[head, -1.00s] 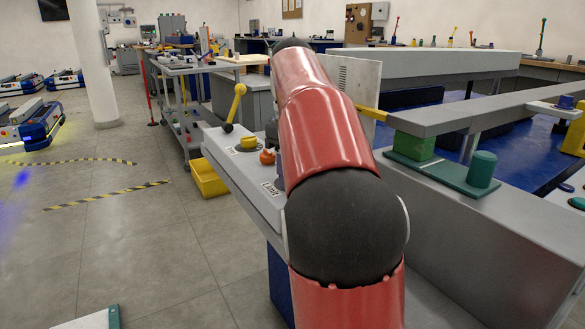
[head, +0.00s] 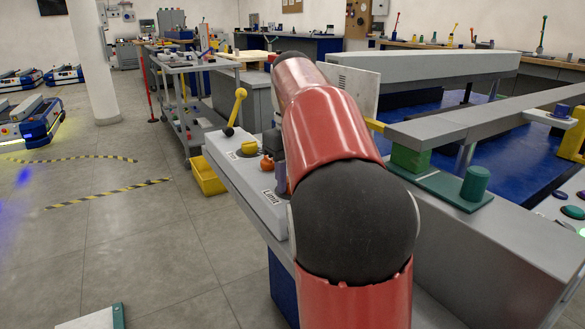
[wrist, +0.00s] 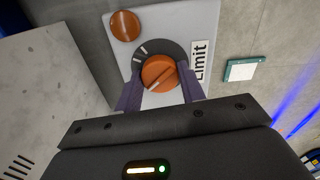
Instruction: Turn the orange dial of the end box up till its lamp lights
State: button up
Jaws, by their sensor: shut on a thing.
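The orange dial (wrist: 159,73) sits on a dark round scale plate with pale tick marks, on the light grey end box (wrist: 192,22). A pale line crosses the dial's face at a slant. My gripper (wrist: 159,70) is shut on the dial, one purple finger on each side. An amber dome (wrist: 125,25), which looks like the lamp, is on the same box beyond the dial and looks dull, not glowing. A "Limit" label (wrist: 200,61) is beside the dial. In the head view my red arm hides part of the box (head: 235,182) and most of my gripper.
A yellow-knobbed lever (head: 238,102) stands up from the far end of the box. A yellow bin (head: 207,177) is on the floor beside it. A grey panel (head: 358,90) stands right of my arm. The floor at left is open.

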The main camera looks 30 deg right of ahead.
jog(key=shift+m+p, duration=0.5)
jog(key=shift+m, duration=0.3)
jog(key=o, duration=1)
notch_tip(320, 180, up, 8)
jog(key=shift+f+p, duration=0.1)
jog(key=shift+p, duration=1)
